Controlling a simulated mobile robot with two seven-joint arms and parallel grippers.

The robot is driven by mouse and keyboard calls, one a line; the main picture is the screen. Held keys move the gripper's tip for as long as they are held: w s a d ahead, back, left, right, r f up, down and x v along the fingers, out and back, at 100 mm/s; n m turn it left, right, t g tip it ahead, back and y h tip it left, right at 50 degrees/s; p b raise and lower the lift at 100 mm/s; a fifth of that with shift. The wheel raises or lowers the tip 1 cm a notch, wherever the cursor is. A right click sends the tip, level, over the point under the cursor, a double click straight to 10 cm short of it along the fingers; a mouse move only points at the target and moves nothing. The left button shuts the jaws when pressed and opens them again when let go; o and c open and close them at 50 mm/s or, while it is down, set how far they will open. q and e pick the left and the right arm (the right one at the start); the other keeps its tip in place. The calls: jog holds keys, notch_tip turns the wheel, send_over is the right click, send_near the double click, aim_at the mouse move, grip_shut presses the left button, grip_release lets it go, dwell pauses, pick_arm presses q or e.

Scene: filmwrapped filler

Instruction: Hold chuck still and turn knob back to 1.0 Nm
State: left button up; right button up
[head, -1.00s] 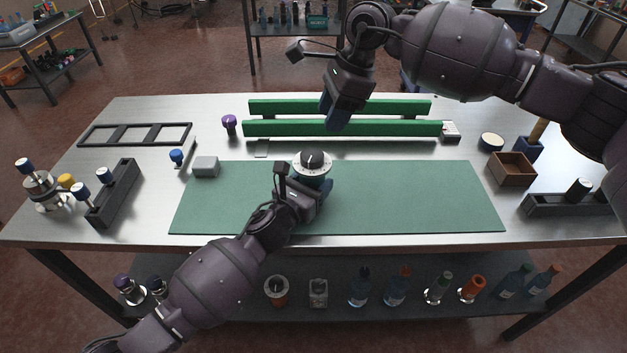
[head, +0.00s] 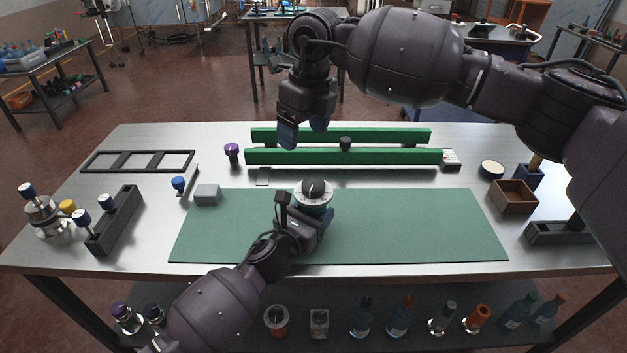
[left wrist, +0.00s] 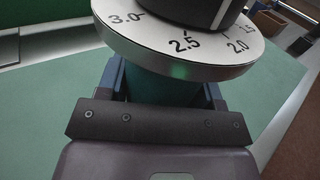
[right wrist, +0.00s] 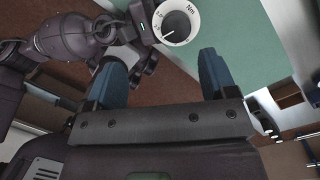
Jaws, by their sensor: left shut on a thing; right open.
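The chuck (left wrist: 165,88) is a green body under a white dial (head: 313,197) with a black knob (head: 313,186) on top. It stands upright over the green mat. My left gripper (head: 318,222) is shut on the chuck below the dial; its blue fingers flank it in the left wrist view. There the dial (left wrist: 180,52) shows 3.0, 2.5, 2.0 and 1.5. My right gripper (head: 302,136) is open and empty, above and behind the chuck near the green rails. In the right wrist view the dial (right wrist: 178,22) lies beyond the fingertips; the set value is not readable.
A grey block (head: 207,194) is left of the chuck. A dark rack (head: 115,222) stands left, a wooden box (head: 513,197) right.

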aim_at(313, 183)
jog(key=f+m, duration=0.3)
jog(key=f, duration=0.1)
jog(key=d+f+m+h, duration=0.1)
jog(key=f+m, duration=0.7)
jog(key=shift+d+f, duration=0.2)
jog(key=shift+d, duration=0.15)
dwell(0.4)
jog(key=shift+c, duration=0.3)
jog(key=c, duration=0.9)
jog(key=shift+o, duration=0.2)
